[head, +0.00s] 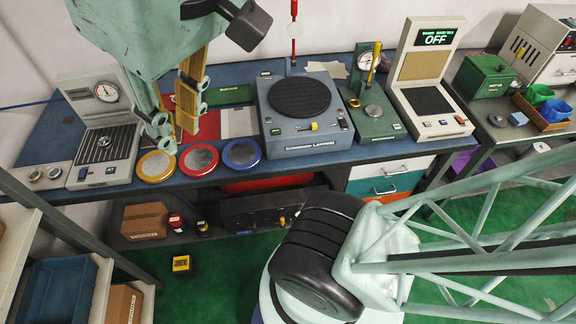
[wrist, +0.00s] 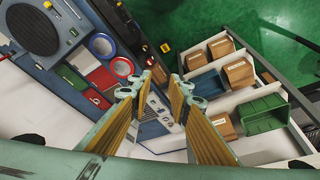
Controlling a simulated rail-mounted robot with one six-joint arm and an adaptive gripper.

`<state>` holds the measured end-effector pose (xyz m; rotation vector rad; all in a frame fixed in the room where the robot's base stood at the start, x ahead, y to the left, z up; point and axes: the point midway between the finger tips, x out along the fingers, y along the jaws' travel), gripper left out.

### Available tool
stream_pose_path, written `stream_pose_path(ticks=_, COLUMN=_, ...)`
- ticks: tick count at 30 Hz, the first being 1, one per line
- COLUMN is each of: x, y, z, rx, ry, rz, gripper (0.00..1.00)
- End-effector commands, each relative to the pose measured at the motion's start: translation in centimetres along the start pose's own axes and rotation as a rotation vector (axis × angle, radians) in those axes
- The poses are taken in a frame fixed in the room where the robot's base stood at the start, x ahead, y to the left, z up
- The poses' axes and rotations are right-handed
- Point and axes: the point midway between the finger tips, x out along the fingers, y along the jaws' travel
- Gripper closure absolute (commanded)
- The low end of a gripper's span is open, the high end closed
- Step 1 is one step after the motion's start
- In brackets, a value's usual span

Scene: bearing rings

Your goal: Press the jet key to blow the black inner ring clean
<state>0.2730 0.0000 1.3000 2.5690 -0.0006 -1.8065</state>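A pale station with a round dial and a dark slotted bed (head: 118,146) stands at the bench's left end in the head view. A small dark ring-like shape (head: 104,141) shows on the bed; I cannot tell for sure that it is the black inner ring. Small keys (head: 110,170) sit on the station's front edge; their labels are too small to read. My gripper (head: 172,135) hangs to the right of the station, pointing down, its fingers apart and empty. In the wrist view, part of the station (wrist: 155,126) shows between the open fingertips (wrist: 160,82).
Yellow, grey-red and blue-rimmed round dishes (head: 199,159) lie along the front edge right of the station. Shelves with boxes (wrist: 238,72) are near.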

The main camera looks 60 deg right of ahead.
Motion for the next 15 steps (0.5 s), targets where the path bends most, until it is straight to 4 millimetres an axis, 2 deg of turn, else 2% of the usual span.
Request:
stream_pose_path(ticks=1, x=0.17, y=0.04, z=0.36, rx=0.001, ry=-0.004, rz=0.000, gripper=0.87)
stream_pose_path(ticks=6, x=0.17, y=0.04, z=0.36, rx=0.001, ry=-0.004, rz=0.001, gripper=1.00)
stream_pose_path(ticks=15, x=0.17, y=0.04, z=0.37, rx=0.001, ry=-0.004, rz=0.001, gripper=1.00)
